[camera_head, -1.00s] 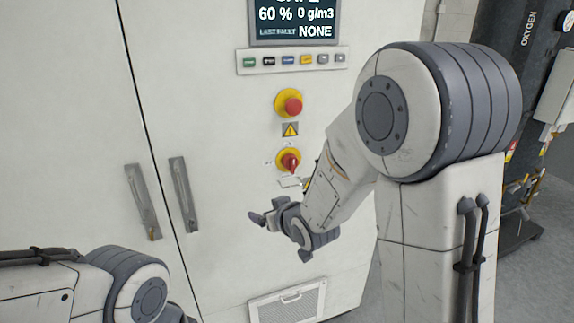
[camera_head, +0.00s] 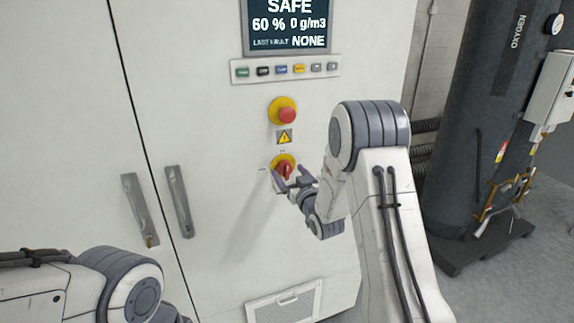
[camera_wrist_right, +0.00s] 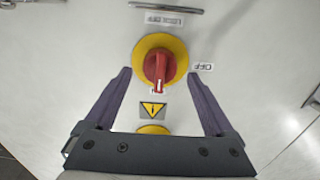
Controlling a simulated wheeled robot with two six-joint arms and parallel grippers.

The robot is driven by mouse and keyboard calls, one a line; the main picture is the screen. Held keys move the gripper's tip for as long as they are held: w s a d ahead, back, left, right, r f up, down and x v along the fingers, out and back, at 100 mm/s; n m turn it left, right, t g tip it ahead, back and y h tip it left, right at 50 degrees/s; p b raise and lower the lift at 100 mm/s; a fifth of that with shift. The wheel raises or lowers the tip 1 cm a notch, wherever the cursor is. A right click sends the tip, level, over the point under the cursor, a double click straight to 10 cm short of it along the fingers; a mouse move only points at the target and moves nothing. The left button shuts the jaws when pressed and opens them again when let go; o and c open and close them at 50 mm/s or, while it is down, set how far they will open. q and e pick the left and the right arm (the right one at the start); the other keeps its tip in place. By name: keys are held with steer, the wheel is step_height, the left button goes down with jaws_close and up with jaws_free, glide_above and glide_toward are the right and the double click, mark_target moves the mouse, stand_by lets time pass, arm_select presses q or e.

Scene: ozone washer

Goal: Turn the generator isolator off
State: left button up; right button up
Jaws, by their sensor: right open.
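The generator isolator is a red rotary handle (camera_head: 286,170) on a yellow round plate, on the white cabinet front below a yellow warning sign (camera_head: 284,137). In the right wrist view the red handle (camera_wrist_right: 159,67) points toward the warning sign (camera_wrist_right: 153,110); an OFF label (camera_wrist_right: 203,67) and a LOCK OFF label (camera_wrist_right: 164,20) appear upside down around the plate. My right gripper (camera_head: 293,180) is open, in front of the isolator. Its fingers lie on either side of the handle, apart from it. My left gripper is out of view; only my left arm shows at lower left.
A red emergency stop button (camera_head: 286,114) sits above the warning sign, below a row of small buttons (camera_head: 285,70) and a display (camera_head: 290,25) reading SAFE. Two door handles (camera_head: 178,201) are to the left. A dark oxygen tank (camera_head: 472,140) stands at right.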

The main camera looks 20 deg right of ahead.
steer(key=shift+w, duration=1.05)
steer(key=c, duration=1.4)
steer(key=shift+o, duration=0.2)
steer(key=shift+f+n+b, duration=0.15)
steer(key=shift+n+b, duration=0.15)
steer(key=shift+b, duration=0.1)
steer(key=n+b, duration=0.5)
steer(key=b, duration=0.3)
steer(key=n+b, duration=0.5)
steer(key=b, duration=0.3)
steer(key=n+b, duration=0.5)
steer(key=b, duration=0.3)
steer(key=shift+a+f+n+b, duration=0.3)
steer(key=shift+b, duration=0.1)
steer(key=shift+r+n+b, duration=0.2)
steer(key=shift+n+b, duration=0.8)
steer(key=shift+b, duration=0.1)
